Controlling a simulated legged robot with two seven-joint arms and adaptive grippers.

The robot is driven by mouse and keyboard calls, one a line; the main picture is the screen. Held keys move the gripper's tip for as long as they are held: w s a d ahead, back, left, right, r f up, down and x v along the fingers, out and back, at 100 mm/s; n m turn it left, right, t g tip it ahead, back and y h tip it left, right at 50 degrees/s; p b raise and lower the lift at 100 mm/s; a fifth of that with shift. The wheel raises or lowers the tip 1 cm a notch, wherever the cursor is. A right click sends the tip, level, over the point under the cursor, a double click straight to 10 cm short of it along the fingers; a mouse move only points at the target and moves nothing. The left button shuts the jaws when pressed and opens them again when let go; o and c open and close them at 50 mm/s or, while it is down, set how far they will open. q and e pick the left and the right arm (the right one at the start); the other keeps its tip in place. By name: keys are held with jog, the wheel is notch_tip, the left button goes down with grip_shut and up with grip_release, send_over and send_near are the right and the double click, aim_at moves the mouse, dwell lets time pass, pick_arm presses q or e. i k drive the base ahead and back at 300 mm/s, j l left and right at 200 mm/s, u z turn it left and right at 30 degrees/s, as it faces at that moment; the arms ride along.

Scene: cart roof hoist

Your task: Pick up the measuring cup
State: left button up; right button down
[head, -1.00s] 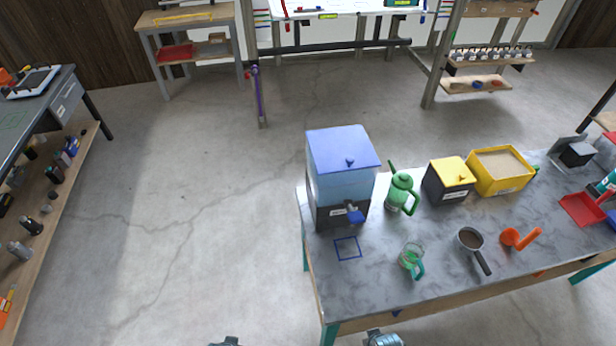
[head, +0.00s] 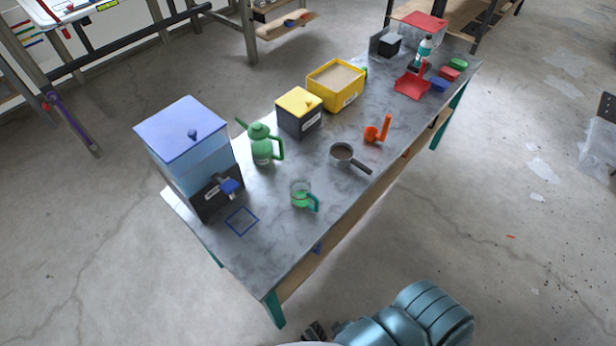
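The measuring cup (head: 301,194) is a clear cup with a green handle and green at its base. It stands upright near the front edge of the grey worktable (head: 285,235), right of a blue square outline. My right arm comes in at the bottom right. Only dark parts of the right gripper (head: 316,331) show at the bottom edge, below and well apart from the cup, and its fingers are too cut off to tell open from shut. My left gripper is out of view.
A blue-lidded dispenser (head: 190,155) stands left of the cup. A green pitcher (head: 262,144) is behind it. A dark saucepan (head: 343,153) and an orange scoop (head: 375,133) lie to the right. Floor in front is open.

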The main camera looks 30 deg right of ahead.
aim_at(302, 195)
jog(key=k+z, duration=0.1)
jog(key=z, duration=0.85)
jog(key=k+l+z, duration=0.1)
